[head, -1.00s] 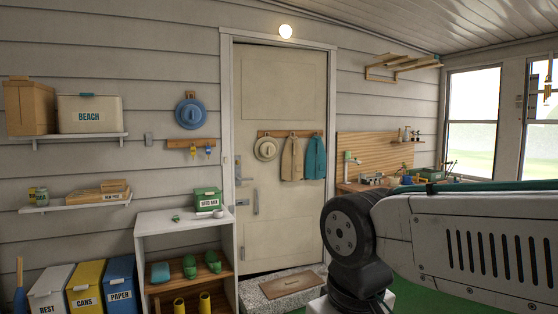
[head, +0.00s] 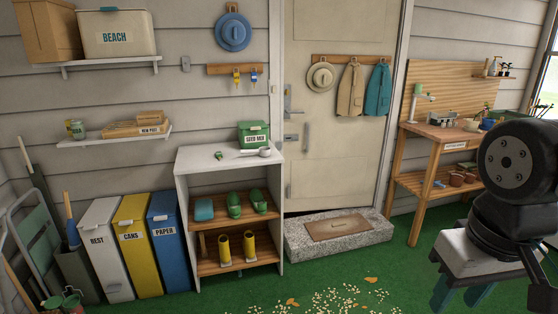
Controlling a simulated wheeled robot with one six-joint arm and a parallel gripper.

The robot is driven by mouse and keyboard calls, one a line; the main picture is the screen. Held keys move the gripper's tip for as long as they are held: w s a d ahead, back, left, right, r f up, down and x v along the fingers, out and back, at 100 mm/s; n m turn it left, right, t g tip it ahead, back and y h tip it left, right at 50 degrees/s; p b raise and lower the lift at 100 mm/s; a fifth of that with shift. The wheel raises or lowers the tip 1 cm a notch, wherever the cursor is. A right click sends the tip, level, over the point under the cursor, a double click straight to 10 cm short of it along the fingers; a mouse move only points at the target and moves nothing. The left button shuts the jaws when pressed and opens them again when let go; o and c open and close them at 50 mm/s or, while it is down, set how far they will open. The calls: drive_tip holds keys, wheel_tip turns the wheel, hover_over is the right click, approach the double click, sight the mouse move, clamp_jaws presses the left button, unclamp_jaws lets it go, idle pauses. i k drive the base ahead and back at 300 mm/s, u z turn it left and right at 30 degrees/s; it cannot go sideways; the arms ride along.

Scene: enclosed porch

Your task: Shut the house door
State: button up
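The cream house door (head: 335,190) stands in its white frame at the back, above a stone step. A lever handle (head: 291,112) and a vertical pull handle (head: 306,136) are near its left edge. It looks in or nearly in its frame; I cannot tell whether a narrow gap is there. My gripper (head: 461,298) is at the lower right, pointing down, well apart from the door. Its two teal fingers stand apart with nothing seen between them; their ends are near the picture's bottom edge.
The stone step (head: 296,243) carries a brown mat (head: 338,224). A white shelf unit (head: 182,200) stands left of the door, and a wooden potting bench (head: 418,190) stands right. Pale seeds and leaves (head: 345,300) lie on the green floor. Three bins (head: 130,245) line the left wall.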

sight(331, 162)
drive_tip(key=z, duration=0.55)
drive_tip(key=i, duration=2)
drive_tip(key=u, duration=0.35)
drive_tip(key=i, duration=1.55)
drive_tip(key=u, duration=0.55)
